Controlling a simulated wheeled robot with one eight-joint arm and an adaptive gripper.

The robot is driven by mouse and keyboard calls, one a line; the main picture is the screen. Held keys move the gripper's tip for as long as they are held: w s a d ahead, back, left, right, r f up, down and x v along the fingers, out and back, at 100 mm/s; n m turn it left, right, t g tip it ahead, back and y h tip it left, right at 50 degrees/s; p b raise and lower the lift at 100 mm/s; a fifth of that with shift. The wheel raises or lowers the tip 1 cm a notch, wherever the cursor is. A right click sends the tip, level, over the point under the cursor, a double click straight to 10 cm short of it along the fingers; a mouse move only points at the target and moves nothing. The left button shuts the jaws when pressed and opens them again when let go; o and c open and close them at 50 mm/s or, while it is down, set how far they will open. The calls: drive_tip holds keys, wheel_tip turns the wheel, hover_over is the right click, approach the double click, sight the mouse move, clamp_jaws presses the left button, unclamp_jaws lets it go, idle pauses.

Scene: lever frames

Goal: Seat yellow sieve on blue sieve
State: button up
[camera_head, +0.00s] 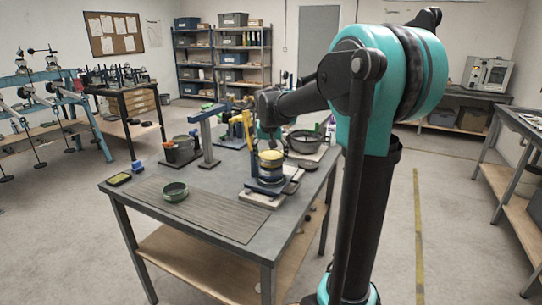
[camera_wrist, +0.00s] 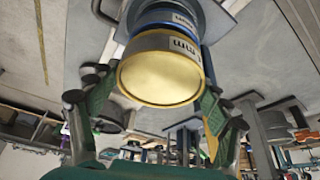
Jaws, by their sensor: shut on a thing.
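The yellow sieve (camera_wrist: 160,77) fills the middle of the wrist view, its round yellow face towards the camera and a white label on its side. My gripper (camera_wrist: 157,103) is shut on it, with one green finger at each side. The blue sieve (camera_wrist: 165,17) shows as a blue band with a label right behind it, lined up closely. In the head view the yellow sieve (camera_head: 270,157) is above the blue sieve (camera_head: 269,179), over a pale base. I cannot tell whether the rims are fully seated. My gripper is hard to make out there.
A green ring-shaped sieve (camera_head: 175,191) lies on the ribbed mat (camera_head: 205,212) at the front left. A dark pan (camera_head: 304,141) stands behind the stack at the right. A grey post (camera_head: 208,140) and a dark bin (camera_head: 182,152) stand at the back left.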

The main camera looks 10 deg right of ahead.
drive_tip(key=shift+f, duration=0.35)
drive_tip(key=o, duration=1.3)
drive_tip(key=v, duration=1.2)
